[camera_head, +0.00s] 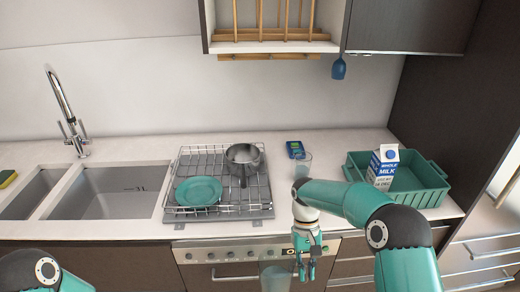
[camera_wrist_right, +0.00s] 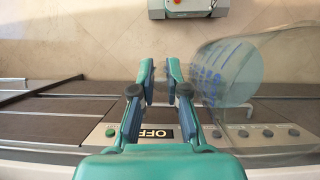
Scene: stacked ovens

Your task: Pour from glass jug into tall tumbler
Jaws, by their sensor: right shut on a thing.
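The clear glass jug (camera_head: 275,279) hangs in front of the oven front, below the counter edge, partly cut off by the picture's bottom. My right gripper (camera_head: 307,264) is beside it on its right, shut on the jug, probably by its handle, which is hard to make out. In the right wrist view the jug (camera_wrist_right: 232,75) shows large and see-through, with blue markings, right of the fingers (camera_wrist_right: 160,82). The clear tumbler (camera_head: 302,167) stands upright on the counter, behind my right forearm. My left arm shows at lower left; its gripper is out of view.
A wire dish rack (camera_head: 246,203) holds a teal plate (camera_head: 198,191) and a metal pot (camera_head: 243,158). A green crate (camera_head: 430,187) with a milk carton (camera_head: 383,167) stands right of the tumbler. A blue device (camera_head: 295,149) lies behind the tumbler. The sink (camera_head: 110,190) is at left.

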